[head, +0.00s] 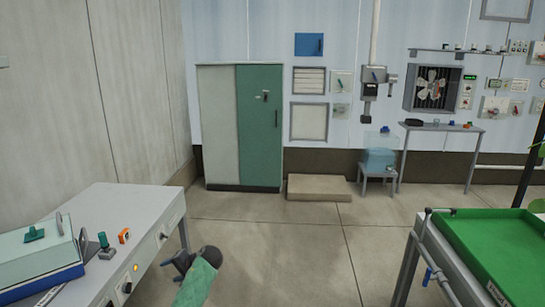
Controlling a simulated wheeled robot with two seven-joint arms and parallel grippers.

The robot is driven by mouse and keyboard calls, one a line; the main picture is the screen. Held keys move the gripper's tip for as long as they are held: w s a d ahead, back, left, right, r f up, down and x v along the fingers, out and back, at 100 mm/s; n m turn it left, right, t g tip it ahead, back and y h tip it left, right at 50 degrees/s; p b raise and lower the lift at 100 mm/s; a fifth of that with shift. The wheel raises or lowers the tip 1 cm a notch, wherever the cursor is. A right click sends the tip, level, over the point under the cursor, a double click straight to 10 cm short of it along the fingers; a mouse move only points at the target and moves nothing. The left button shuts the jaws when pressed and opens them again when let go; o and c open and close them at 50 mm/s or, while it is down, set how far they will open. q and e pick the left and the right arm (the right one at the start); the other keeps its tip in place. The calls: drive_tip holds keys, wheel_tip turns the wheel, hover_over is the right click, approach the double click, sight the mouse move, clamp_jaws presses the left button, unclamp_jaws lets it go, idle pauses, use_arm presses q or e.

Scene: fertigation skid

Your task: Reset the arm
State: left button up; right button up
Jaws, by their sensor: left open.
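My left gripper (174,264) is dark and small at the bottom of the head view, with my green arm behind it. It is open, and no object shows between its fingers. It is in front of the right side of the grey bench (112,210), over the floor in the picture; I cannot tell whether it touches the bench. My right gripper is out of view.
The bench carries a pale green-lidded box (35,250), a green-topped joystick (104,243) and an orange item (123,236). A green tray table (490,235) stands at right. A cabinet (258,125) is at the back wall. The floor between is clear.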

use_arm(q)
drive_tip(key=s+d+r+n+t+h, duration=0.1)
drive_tip(key=s+d+r+t+h, duration=0.25)
drive_tip(key=s+d+h, duration=0.55)
drive_tip(key=s+d, duration=0.3)
drive_tip(key=s, duration=0.6)
drive_tip(key=s+d+f+g+h, duration=0.1)
drive_tip(key=s+d, duration=0.3)
drive_tip(key=s, duration=0.7)
drive_tip(key=s+d+f+h, duration=0.1)
drive_tip(key=s+d, duration=0.3)
drive_tip(key=s, duration=0.6)
drive_tip(key=shift+s+m+h, duration=0.3)
drive_tip(key=shift+s+h, duration=0.05)
drive_tip(key=shift+h, duration=0.35)
drive_tip(key=s+f+g, duration=0.1)
drive_tip(key=s+f, duration=0.2)
drive_tip(key=s, duration=0.3)
drive_tip(key=s+f+g, duration=0.1)
drive_tip(key=s+f, duration=0.2)
drive_tip(key=s, duration=0.3)
drive_tip(key=s+f+g, duration=0.2)
drive_tip(key=s+f, duration=0.2)
drive_tip(key=s, duration=0.1)
drive_tip(key=shift+s, duration=0.4)
drive_tip(key=shift+c, duration=0.2)
